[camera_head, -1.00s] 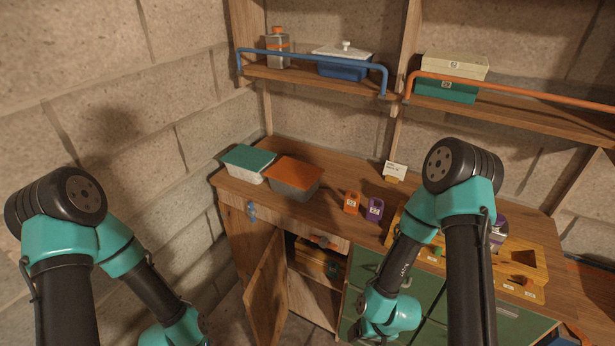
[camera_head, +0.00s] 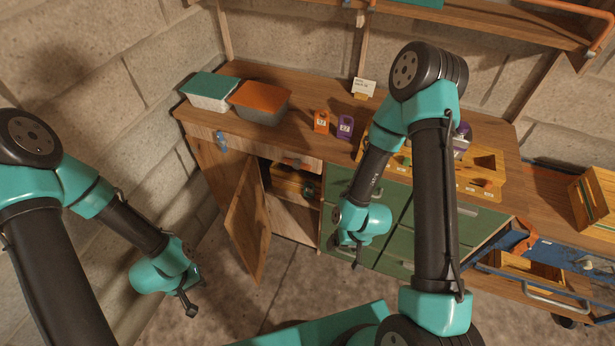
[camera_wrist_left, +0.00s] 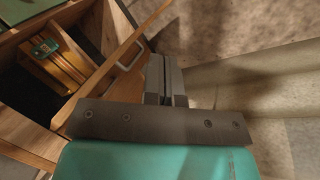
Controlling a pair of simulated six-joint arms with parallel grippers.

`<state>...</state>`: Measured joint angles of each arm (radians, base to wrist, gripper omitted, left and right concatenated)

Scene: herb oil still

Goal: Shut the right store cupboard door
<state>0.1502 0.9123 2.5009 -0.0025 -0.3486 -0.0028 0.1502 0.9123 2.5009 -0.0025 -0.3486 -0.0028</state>
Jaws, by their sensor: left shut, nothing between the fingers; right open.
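A wooden store cupboard door (camera_head: 247,222) stands swung open below the left part of the counter. To its right the compartment gapes, with a wooden crate (camera_head: 292,180) on a shelf inside. In the left wrist view the open door (camera_wrist_left: 98,82) shows a metal handle (camera_wrist_left: 129,56) near its far end. My left gripper (camera_head: 190,305) is shut and empty, to the left of the door and apart from it in the head view. In the left wrist view its fingers (camera_wrist_left: 166,78) are together. My right gripper (camera_head: 348,255) is open in front of the green drawers.
Green drawers (camera_head: 392,215) adjoin the cupboard on the right. The counter (camera_head: 300,95) holds lidded tubs (camera_head: 258,101), small bottles and a wooden rack. A block wall (camera_head: 90,110) bounds the left side. Floor (camera_head: 290,270) in front of the cupboard is clear.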

